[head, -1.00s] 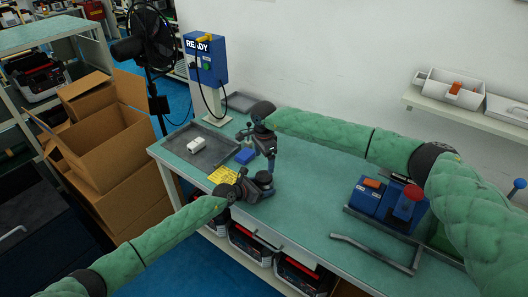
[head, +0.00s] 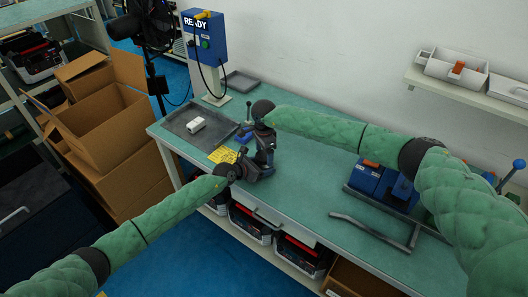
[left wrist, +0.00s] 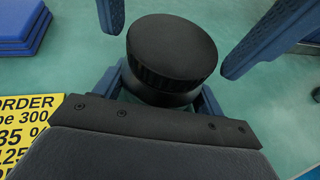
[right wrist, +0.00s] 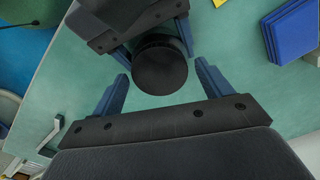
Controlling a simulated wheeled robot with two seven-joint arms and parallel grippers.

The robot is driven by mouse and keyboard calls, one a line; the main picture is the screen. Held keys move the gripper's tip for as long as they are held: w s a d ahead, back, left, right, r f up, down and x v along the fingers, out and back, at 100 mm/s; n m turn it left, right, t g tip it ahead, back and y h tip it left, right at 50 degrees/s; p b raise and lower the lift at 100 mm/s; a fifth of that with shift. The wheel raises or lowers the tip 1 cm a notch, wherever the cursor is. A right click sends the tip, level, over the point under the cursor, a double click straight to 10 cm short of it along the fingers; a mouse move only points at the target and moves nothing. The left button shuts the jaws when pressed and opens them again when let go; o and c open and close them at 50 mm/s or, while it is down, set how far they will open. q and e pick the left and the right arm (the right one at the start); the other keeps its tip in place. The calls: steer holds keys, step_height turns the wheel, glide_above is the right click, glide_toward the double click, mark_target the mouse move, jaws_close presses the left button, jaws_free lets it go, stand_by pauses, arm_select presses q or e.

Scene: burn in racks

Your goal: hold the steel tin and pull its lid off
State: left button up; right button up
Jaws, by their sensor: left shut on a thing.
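The tin (left wrist: 165,95) stands under a dark round lid with a ribbed edge (left wrist: 172,48) in the left wrist view. Its body is mostly hidden by the lid. My left gripper (head: 263,170) is shut on the tin's body, below the lid. My right gripper (head: 265,146) is above it, pointing down. Its fingers are spread on both sides of the lid, with gaps, in the right wrist view, where the lid (right wrist: 160,68) shows from above. In the head view the grippers mostly hide the tin.
A yellow card (head: 222,155) and blue pads (left wrist: 18,25) lie beside the grippers. A grey tray (head: 180,120) with a white object (head: 196,125) is on the bench's left. A blue fixture (head: 368,178) and a bent grey bar (head: 375,230) are at right. The middle bench is clear.

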mark_target(264, 155)
steer(key=c, duration=0.8)
steer(key=shift+o, duration=0.2)
steer(key=shift+r, duration=2)
arm_select(q)
steer(key=o, duration=1.1)
